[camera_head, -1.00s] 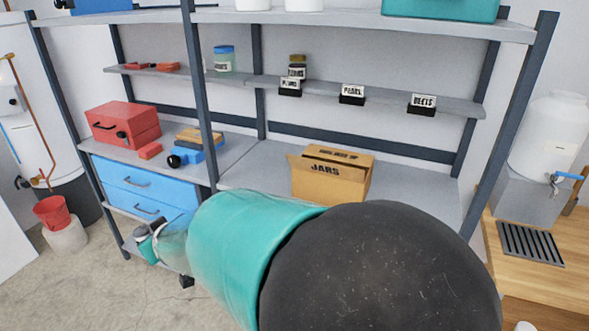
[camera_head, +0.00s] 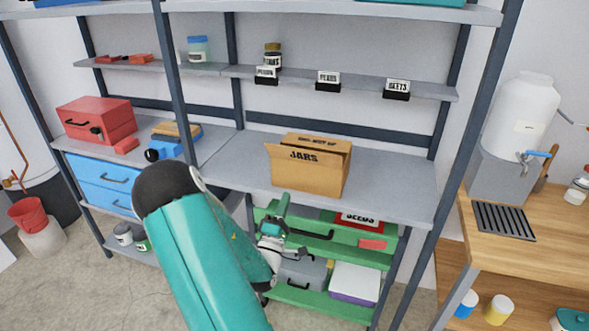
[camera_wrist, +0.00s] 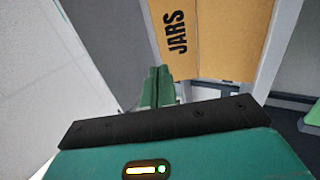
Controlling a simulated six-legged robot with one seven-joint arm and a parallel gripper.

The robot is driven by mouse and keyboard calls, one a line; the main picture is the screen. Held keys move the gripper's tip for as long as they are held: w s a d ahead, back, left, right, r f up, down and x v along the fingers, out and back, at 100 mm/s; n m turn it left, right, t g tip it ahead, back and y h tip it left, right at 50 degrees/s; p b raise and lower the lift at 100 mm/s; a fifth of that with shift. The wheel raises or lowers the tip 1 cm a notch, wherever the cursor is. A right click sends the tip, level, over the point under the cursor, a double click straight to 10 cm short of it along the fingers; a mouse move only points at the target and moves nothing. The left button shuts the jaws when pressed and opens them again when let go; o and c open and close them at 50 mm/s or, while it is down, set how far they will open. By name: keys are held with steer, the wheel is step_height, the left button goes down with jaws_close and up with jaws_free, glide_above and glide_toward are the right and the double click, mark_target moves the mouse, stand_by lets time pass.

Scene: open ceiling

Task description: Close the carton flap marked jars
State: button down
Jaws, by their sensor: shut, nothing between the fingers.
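The cardboard carton (camera_head: 310,178) stands on the middle shelf. Its front flap marked JARS (camera_head: 292,155) is raised along the front top edge, and a dark gap shows behind it. Another printed flap (camera_head: 318,141) shows at the back. My gripper (camera_head: 284,201) is shut and empty, in front of the shelf edge and below and left of the carton, with its fingers pointing up. In the wrist view the shut green fingertips (camera_wrist: 158,84) point toward the carton, just below the JARS flap (camera_wrist: 176,30) in the picture; touching cannot be confirmed.
The shelf edge (camera_head: 375,211) runs close to my gripper. A green drawer unit (camera_head: 385,260) stands underneath. A narrow upper shelf (camera_head: 300,80) holds jars and labels. A red toolbox (camera_head: 98,118) is at left. The shelf right of the carton (camera_head: 395,180) is clear.

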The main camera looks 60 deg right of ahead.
mark_target(301, 151)
steer(key=x, duration=1.4)
steer(key=shift+f, duration=0.1)
